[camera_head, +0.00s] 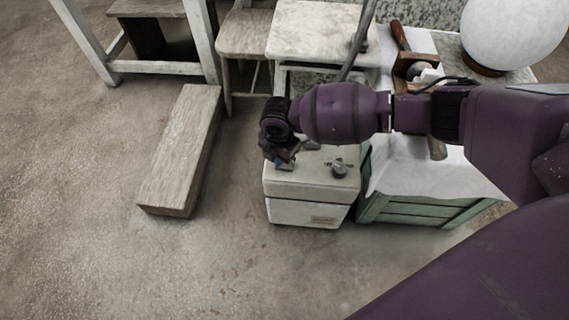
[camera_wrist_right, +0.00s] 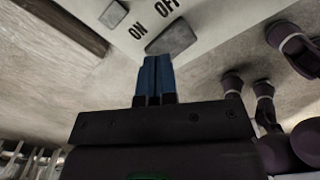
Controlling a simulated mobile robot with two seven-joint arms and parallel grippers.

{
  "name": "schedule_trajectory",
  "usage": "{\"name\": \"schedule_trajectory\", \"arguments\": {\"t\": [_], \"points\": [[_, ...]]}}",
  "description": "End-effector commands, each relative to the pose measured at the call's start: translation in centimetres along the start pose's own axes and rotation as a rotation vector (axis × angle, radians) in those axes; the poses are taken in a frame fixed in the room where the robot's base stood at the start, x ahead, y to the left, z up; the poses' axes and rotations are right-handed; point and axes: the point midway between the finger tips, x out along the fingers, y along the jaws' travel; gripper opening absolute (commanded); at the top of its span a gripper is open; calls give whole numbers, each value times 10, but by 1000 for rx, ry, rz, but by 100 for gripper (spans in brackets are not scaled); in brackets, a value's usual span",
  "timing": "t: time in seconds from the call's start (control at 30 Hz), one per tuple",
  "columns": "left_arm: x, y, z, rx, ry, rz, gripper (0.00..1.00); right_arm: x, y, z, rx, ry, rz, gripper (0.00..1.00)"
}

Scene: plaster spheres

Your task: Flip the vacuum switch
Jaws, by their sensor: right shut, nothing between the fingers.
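The vacuum is a cream box (camera_head: 312,187) on the floor, with a dark metal fitting (camera_head: 340,168) on its top. In the right wrist view its pale panel (camera_wrist_right: 205,12) carries the words ON and OFF. A grey, block-shaped switch (camera_wrist_right: 172,37) lies beside these words. My right gripper (camera_head: 285,163) is over the left part of the vacuum's top. Its blue fingers (camera_wrist_right: 157,60) are shut with nothing between them, and their tips are right by the switch. I cannot tell whether they touch it. My left gripper is not in view.
A long wooden block (camera_head: 182,150) lies on the floor left of the vacuum. A green crate with a white cover (camera_head: 415,212) stands close on its right. Stools and a pale-topped table (camera_head: 315,35) stand behind. A white sphere (camera_head: 510,35) is at the back right. The front floor is clear.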

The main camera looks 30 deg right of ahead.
Motion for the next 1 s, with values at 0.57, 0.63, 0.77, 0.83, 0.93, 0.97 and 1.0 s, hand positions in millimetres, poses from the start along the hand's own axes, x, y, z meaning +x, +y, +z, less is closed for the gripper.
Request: {"name": "schedule_trajectory", "arguments": {"t": [0.57, 0.63, 0.77, 0.83, 0.93, 0.97, 1.0], "points": [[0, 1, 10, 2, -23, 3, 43, 9, -1, 0, 0, 1, -2, 0], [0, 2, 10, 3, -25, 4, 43, 10, -1, 0, 0, 1, -2, 0], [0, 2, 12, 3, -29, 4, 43, 12, -1, 0, 0, 1, -2, 0], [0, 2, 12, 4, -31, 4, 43, 13, -1, -1, 0, 1, -2, 0], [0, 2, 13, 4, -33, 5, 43, 14, -1, -1, 0, 1, -3, 0], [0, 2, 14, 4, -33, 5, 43, 15, -1, -1, 0, 1, -3, 0], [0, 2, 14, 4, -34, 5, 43, 15, -1, -1, 0, 1, -3, 0]]}}
